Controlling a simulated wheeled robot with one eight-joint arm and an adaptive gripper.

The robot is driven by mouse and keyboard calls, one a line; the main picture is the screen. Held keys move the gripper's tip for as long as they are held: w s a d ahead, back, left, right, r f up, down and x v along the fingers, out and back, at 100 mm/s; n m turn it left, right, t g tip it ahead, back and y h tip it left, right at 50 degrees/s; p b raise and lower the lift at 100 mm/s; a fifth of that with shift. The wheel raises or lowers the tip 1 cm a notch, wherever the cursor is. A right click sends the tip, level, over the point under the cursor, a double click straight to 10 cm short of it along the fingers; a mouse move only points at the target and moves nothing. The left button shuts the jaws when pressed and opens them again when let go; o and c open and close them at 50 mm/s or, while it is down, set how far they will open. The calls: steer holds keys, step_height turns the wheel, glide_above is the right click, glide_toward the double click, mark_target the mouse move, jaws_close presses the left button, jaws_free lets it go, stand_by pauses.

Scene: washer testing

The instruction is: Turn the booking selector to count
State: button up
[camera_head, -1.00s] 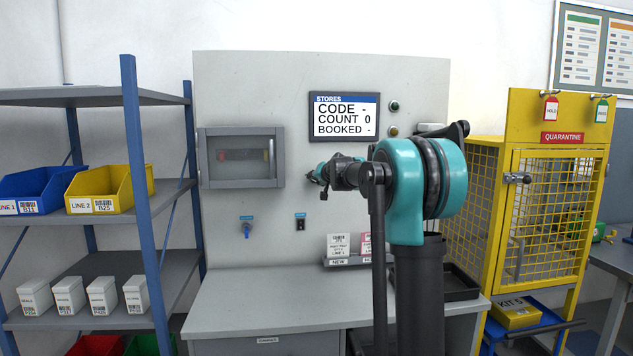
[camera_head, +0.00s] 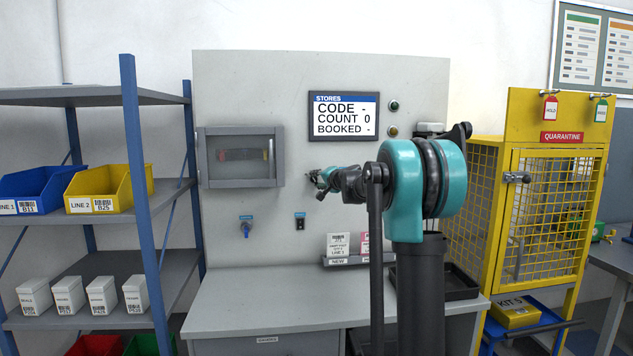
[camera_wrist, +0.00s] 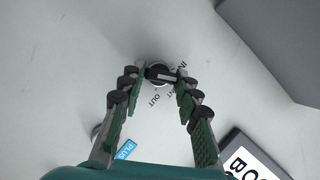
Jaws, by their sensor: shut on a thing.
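The booking selector (camera_wrist: 160,74) is a small round knob with a dark bar and a pale mark, on the panel in the wrist view. Labels IN, OUT and a partly covered one ending in NT lie around it. The bar lies roughly across the picture; I cannot tell which label it points at. My gripper (camera_wrist: 160,77) is shut on the knob, a fingertip at each end of the bar. In the head view my gripper (camera_head: 314,177) is at the panel below the screen and hides the selector. The screen (camera_head: 344,116) reads CODE -, COUNT 0, BOOKED -.
A windowed box (camera_head: 241,157) is on the panel to the left. A blue fitting (camera_head: 246,229) and a small black switch (camera_head: 300,222) sit below. Shelves are at left, a yellow cage (camera_head: 545,200) at right.

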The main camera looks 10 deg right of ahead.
steer(key=m+t, duration=0.1)
steer(key=m, duration=0.1)
steer(key=m+y, duration=0.1)
steer(key=m, duration=0.1)
steer(key=shift+f+m+t, duration=0.2)
steer(key=shift+m+t, duration=0.1)
steer(key=shift+t, duration=0.1)
steer(key=shift+y, duration=0.3)
steer(key=o, duration=1.2)
steer(key=shift+c, duration=0.2)
steer(key=v, duration=1.2)
